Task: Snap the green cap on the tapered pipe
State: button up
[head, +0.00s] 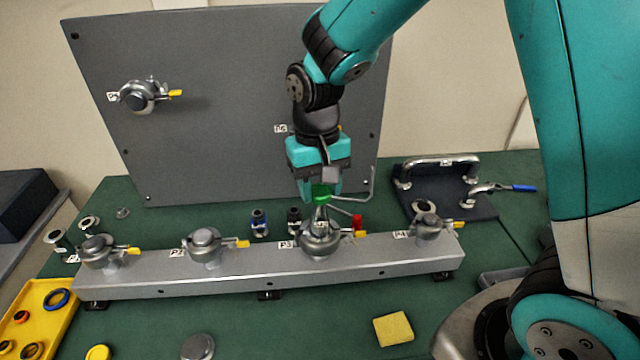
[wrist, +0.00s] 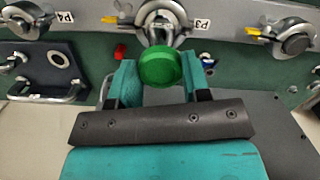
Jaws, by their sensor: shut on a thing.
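My gripper (head: 320,190) is shut on the green cap (head: 322,192) and points down above the port marked P3. In the wrist view the round green cap (wrist: 161,68) sits between my gripper's two teal fingers (wrist: 160,85). The tapered pipe (head: 320,215) is a shiny metal piece standing up from the P3 clamp, directly below the cap. It also shows behind the cap in the wrist view (wrist: 160,32). The cap is at or just above its narrow top; I cannot tell whether they touch.
The metal rail (head: 180,275) carries clamped ports P2 (head: 205,247) and P4 (head: 428,229) beside P3. Small blue (head: 259,222), black and red (head: 357,221) fittings stand behind it. A grey upright panel (head: 220,90) stands at the back. A yellow sponge (head: 393,329) lies in front.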

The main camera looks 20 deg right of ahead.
jog(key=o, duration=1)
jog(key=shift+o, duration=0.2)
notch_tip(320, 180, up, 17)
jog(key=w+b, duration=0.2)
jog(key=b, duration=0.1)
jog(key=s+a+f+n+y+b, duration=0.1)
jog(key=s+f+n, duration=0.1)
jog(key=s, duration=0.4)
jog(key=s+a+f+n+t+y+b, duration=0.1)
jog(key=s+a+f+n, duration=0.1)
jog(key=s+f, duration=0.3)
jog(key=s+a+f+n+y+b, duration=0.1)
jog(key=s+f+n+y, duration=0.1)
jog(key=s, duration=0.7)
notch_tip(320, 180, down, 2)
jog(key=shift+s+a+f+n, duration=0.15)
jog(key=shift+s+a+n, duration=0.1)
jog(key=shift+n, duration=0.65)
